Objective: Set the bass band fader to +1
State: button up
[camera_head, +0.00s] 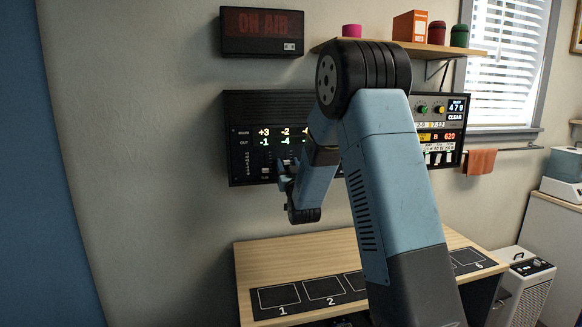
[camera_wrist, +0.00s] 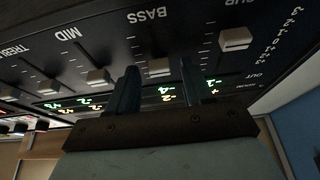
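The black fader panel (camera_head: 262,106) hangs on the wall, partly covered by my arm. In the wrist view the panel is upside down, with faders labelled BASS, MID and what reads as TREBLE, and one more at the right. The grey bass fader cap (camera_wrist: 159,67) lies between the two dark fingers of my gripper (camera_wrist: 158,80), which are open with a gap on each side. The lit readouts by the bass column (camera_wrist: 166,92) look like -2 and -4. In the head view my gripper (camera_head: 285,174) is at the panel's lower left, and the bass cap is hidden.
A neighbouring fader cap (camera_wrist: 235,38) is close to the right finger, and the mid cap (camera_wrist: 98,77) is left of the left finger. A wooden desk (camera_head: 335,243) with numbered black pads stands below the panel. An ON AIR sign (camera_head: 262,32) and a shelf (camera_head: 478,46) are above.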

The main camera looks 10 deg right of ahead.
grip_shut()
dwell(0.4)
jog(key=shift+r, duration=0.6)
jog(key=shift+o, duration=0.3)
grip_release()
jog(key=v, duration=1.4)
jog(key=shift+w, duration=0.15)
